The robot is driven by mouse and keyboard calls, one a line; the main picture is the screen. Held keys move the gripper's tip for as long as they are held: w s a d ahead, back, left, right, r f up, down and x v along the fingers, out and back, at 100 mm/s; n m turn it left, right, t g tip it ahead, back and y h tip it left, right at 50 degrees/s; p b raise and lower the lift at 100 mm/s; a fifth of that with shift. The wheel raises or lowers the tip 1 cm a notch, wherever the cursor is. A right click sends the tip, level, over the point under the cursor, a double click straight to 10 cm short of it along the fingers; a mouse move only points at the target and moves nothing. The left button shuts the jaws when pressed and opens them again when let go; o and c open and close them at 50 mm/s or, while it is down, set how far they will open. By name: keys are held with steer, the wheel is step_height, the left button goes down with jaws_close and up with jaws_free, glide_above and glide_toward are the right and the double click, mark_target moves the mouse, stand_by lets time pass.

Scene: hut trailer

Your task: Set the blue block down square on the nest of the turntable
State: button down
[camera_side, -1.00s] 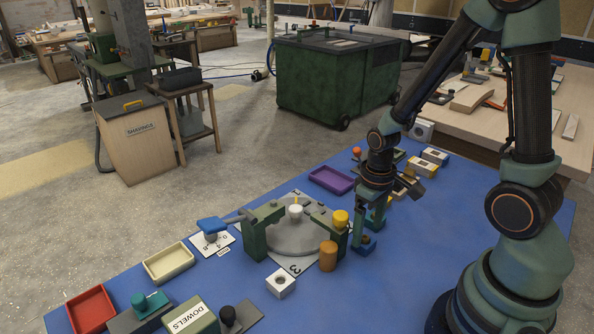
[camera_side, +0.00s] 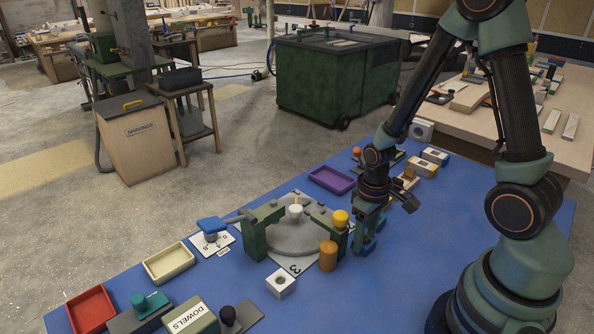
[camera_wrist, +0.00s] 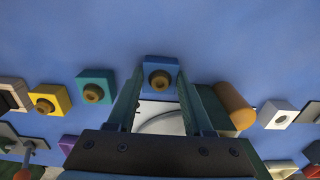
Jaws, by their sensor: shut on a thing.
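The blue block (camera_wrist: 160,68), with a brass knob on top, is between the fingertips of my gripper (camera_wrist: 157,82) in the wrist view. My gripper (camera_side: 366,240) is shut on it. In the side view the blue block (camera_side: 368,249) is low at the fingertips, right of the turntable; I cannot tell whether it touches the blue table. The grey round turntable (camera_side: 290,246) sits on a white numbered plate, with green posts beside it and a white knob above its middle. Part of the turntable also shows between my fingers in the wrist view (camera_wrist: 165,124). I cannot make out the nest.
An orange-brown cylinder (camera_side: 328,256) and a yellow-topped green post (camera_side: 340,220) stand between my gripper and the turntable. A white block (camera_side: 281,283) lies in front. Teal (camera_wrist: 95,86) and yellow (camera_wrist: 48,99) blocks line up left in the wrist view. The table's right front is clear.

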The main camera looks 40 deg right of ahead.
step_height(320, 180, up, 19)
steer(key=w+a+f, duration=0.1)
steer(key=w+a, duration=0.4)
steer(key=s+d+r, duration=0.2)
steer(key=s+d, duration=0.3)
step_height(320, 180, down, 20)
steer(key=shift+r, duration=0.1)
stand_by(1.2)
steer(key=shift+c, duration=1.5)
jaws_free()
